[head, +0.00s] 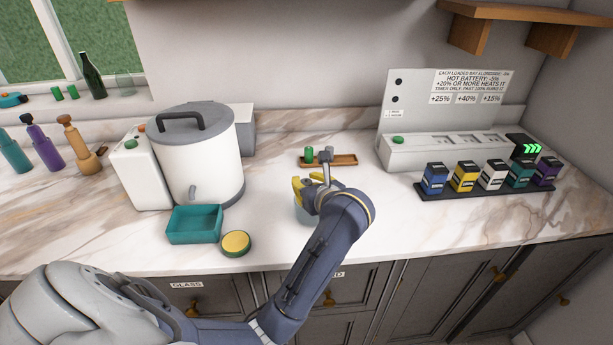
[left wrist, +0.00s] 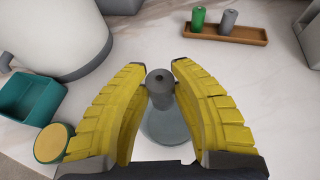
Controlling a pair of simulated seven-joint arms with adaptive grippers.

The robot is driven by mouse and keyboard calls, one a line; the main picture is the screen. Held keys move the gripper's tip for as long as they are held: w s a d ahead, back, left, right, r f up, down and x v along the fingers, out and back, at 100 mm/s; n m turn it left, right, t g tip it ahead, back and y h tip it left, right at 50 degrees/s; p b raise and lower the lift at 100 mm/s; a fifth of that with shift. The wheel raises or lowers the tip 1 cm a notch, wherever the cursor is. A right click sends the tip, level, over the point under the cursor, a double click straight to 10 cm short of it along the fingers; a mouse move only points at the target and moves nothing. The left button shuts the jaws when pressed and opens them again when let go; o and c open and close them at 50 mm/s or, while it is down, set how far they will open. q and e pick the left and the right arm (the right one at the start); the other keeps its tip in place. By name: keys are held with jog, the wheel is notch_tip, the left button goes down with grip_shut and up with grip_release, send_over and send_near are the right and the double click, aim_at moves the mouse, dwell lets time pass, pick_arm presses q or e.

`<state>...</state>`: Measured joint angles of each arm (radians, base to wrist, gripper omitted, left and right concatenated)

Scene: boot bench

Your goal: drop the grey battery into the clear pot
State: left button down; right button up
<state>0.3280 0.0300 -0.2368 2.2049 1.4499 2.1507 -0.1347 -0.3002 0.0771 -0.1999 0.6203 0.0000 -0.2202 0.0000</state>
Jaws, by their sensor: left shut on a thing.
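My left gripper (head: 309,188) is shut on a grey battery (left wrist: 160,88), which sits upright between the yellow fingertips in the left wrist view. The clear pot (left wrist: 168,128) stands on the counter below the held battery and overlaps it in that view. In the head view the clear pot (head: 302,213) is mostly hidden behind my left gripper and wrist. Whether the battery is inside the rim or above it, I cannot tell. My right gripper is not in view.
Behind the pot, a wooden tray (left wrist: 251,36) holds a green battery (left wrist: 198,19) and another grey battery (left wrist: 228,21). To the left are a teal bin (head: 194,225), a round yellow-topped thing (head: 236,243) and a large white pot (head: 198,160). A charger (head: 440,152) stands right.

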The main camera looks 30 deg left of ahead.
pick_arm(q)
jog(key=shift+f, duration=0.5)
jog(key=c, duration=1.1)
grip_release()
jog(key=shift+o, duration=0.2)
jog(key=shift+d, duration=0.1)
jog(key=v, duration=0.7)
jog(key=shift+s+d+r, duration=0.1)
jog(key=shift+s, duration=0.05)
